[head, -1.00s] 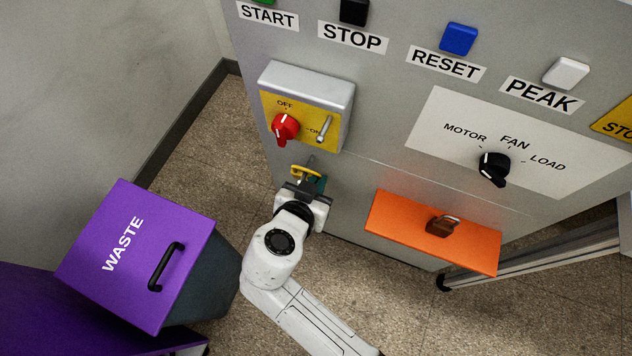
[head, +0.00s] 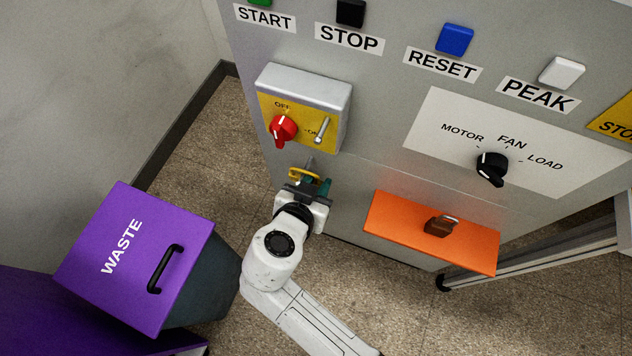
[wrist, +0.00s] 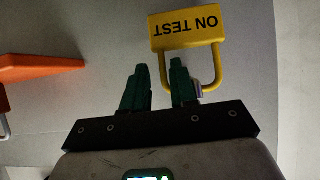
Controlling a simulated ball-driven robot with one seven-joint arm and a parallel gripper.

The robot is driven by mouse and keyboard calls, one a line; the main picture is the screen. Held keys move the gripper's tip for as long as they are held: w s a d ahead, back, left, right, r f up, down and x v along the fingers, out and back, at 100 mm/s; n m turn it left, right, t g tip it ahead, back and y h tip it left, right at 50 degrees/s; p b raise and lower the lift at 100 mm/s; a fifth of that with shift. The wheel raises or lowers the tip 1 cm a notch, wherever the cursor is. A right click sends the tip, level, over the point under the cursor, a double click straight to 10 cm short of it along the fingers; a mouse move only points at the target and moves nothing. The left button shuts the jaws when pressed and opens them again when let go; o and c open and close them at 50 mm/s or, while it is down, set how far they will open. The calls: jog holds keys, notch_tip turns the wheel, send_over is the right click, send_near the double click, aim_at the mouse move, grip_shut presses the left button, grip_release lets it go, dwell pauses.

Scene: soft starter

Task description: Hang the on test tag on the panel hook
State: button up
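The yellow ON TEST tag (wrist: 187,28) appears upside down in the wrist view, with its plate against the grey panel and its yellow loop toward my gripper. In the head view the tag (head: 303,173) is below the switch box. A small grey hook (head: 310,162) shows just above it. In the wrist view a greyish hook end (wrist: 199,88) is at the loop's bend. My gripper (wrist: 160,66) is open, its green fingers apart with nothing between them. The right finger overlaps the loop in the picture; whether they touch is unclear. In the head view my gripper (head: 312,184) is beside the tag.
The switch box with a red knob (head: 283,130) and a metal peg (head: 322,130) is above. An orange flap (head: 385,224) juts out to the right. The purple WASTE bin (head: 190,235) stands to the left. Open floor lies between bin and panel.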

jog(key=shift+a, duration=0.2)
jog(key=p+v, duration=0.1)
jog(key=v, duration=0.9)
jog(key=shift+s+r, duration=0.2)
jog(key=shift+s, duration=0.15)
